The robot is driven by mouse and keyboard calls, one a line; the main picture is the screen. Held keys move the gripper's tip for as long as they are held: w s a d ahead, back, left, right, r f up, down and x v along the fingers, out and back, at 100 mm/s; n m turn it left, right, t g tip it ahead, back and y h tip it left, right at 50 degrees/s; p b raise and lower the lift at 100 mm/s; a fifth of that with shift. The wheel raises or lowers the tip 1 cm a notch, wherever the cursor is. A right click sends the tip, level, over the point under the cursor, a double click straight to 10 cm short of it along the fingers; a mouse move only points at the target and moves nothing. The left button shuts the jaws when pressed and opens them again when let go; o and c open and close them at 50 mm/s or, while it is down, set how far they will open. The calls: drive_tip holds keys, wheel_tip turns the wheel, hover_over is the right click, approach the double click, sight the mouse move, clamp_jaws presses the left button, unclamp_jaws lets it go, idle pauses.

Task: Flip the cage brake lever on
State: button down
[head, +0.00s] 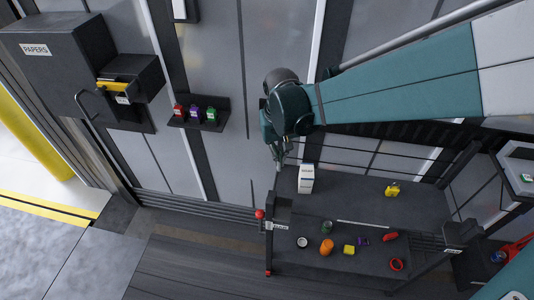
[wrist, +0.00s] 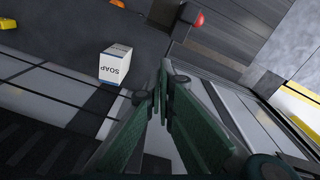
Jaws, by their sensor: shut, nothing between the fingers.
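The lever with a red round knob (head: 259,214) is on the near left corner post of a dark cage, beside a small box with a white label (head: 281,226) too small to read. The red knob also shows at the top of the wrist view (wrist: 198,19). A second red spot is low on the same post. My gripper (head: 279,162) hangs above and behind the knob, apart from it, pointing down. In the wrist view my gripper (wrist: 163,82) has its fingertips together with nothing between them. Which position the lever is in, I cannot tell.
A white soap box (head: 306,180) stands in the cage close to my gripper; it also shows in the wrist view (wrist: 115,64). A yellow item (head: 392,190), an orange item (head: 326,247) and several small things lie in the cage. A shelf (head: 220,123) holds three coloured items.

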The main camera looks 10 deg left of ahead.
drive_tip(key=a+f+n+g+h+p, duration=0.1)
drive_tip(key=a+f, duration=0.6)
drive_tip(key=a, duration=0.2)
drive_tip(key=shift+s+a+f, duration=0.25)
drive_tip(key=shift+s+a, duration=0.1)
drive_tip(key=shift+a, duration=0.05)
drive_tip(key=shift+f, duration=0.1)
drive_tip(key=s+d+f+b, duration=0.2)
drive_tip(key=s+d+f, duration=0.1)
drive_tip(key=f, duration=0.7)
drive_tip(key=shift+s+f, duration=0.15)
drive_tip(key=shift+s, duration=0.45)
drive_tip(key=shift+s, duration=0.15)
idle(0.3)
